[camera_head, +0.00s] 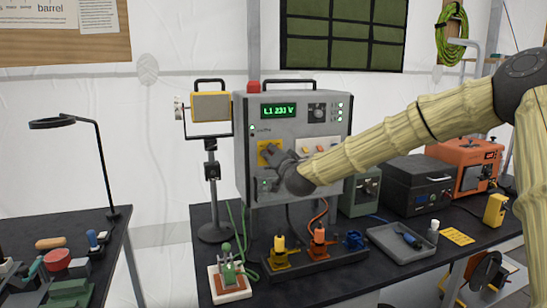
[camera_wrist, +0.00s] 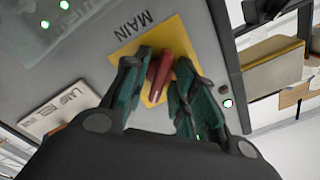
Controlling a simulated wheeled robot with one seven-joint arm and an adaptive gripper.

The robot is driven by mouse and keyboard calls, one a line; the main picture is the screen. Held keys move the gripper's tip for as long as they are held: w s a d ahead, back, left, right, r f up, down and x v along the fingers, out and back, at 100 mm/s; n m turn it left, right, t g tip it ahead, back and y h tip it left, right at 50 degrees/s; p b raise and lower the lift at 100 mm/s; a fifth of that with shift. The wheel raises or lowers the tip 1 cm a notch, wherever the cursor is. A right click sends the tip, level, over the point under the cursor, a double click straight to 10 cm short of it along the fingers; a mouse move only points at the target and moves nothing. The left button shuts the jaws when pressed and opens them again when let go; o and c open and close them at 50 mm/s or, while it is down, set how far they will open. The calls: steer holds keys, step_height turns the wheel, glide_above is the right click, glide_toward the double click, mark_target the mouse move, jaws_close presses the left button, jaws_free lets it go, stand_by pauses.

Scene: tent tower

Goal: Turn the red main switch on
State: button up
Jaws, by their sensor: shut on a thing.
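The red main switch handle (camera_wrist: 160,76) sits on a yellow plate (camera_wrist: 182,38) marked MAIN in the wrist view. My gripper (camera_wrist: 162,84) has one finger on each side of the handle and is shut on it. In the head view, my gripper (camera_head: 272,153) is at the yellow plate (camera_head: 262,147) on the front of the grey control box (camera_head: 243,180). The red handle is hidden there behind the gripper. The box's green display (camera_head: 279,111) reads about "L1 233 V".
The box stands above a dark bench with an orange plug (camera_head: 319,233), a yellow plug (camera_head: 280,243) and a grey tray (camera_head: 385,240). A yellow lamp (camera_head: 211,106) on a stand is close to the box's left. A side table with a desk lamp (camera_head: 95,150) is at far left.

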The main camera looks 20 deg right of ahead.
steer(key=o, duration=0.7)
steer(key=shift+d, duration=0.1)
steer(key=shift+c, duration=0.2)
steer(key=s, duration=1.2)
steer(key=shift+d, duration=0.25)
